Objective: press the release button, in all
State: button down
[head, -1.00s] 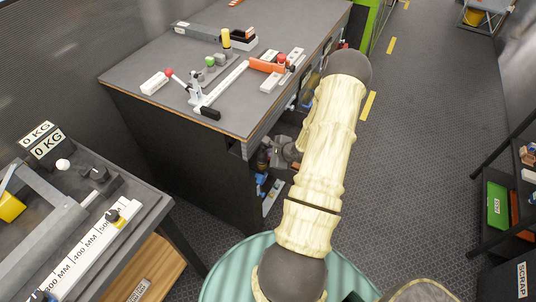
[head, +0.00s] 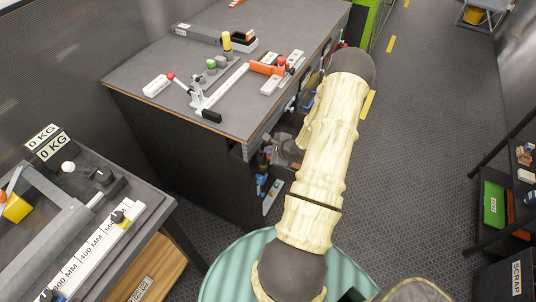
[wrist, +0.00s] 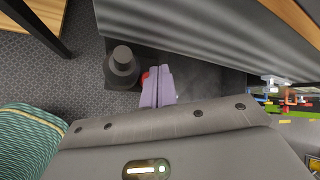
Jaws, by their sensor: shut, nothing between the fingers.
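My gripper (wrist: 158,86) is shut and empty in the wrist view, its two pale purple fingers side by side. A small red thing (wrist: 145,76) shows just left of the fingers and is partly hidden behind them. It may be a button, but I cannot tell for sure, nor whether the fingers touch it. A dark round post (wrist: 122,62) on a dark base stands just left of it. In the head view my gripper (head: 278,155) is low by the bench's right side, and its fingertips are not clear there.
A workbench (head: 160,110) carries a toggle clamp (head: 197,95), a green-topped knob (head: 210,64) and an orange part (head: 264,68). A bench with a ruler (head: 90,255) and scale display stands at left. The right aisle floor (head: 425,140) is clear.

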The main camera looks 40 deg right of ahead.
notch_tip(320, 180, up, 4)
jog(key=p, duration=0.3)
jog(key=shift+r+p, duration=0.1)
jog(key=shift+p, duration=0.25)
dwell(0.6)
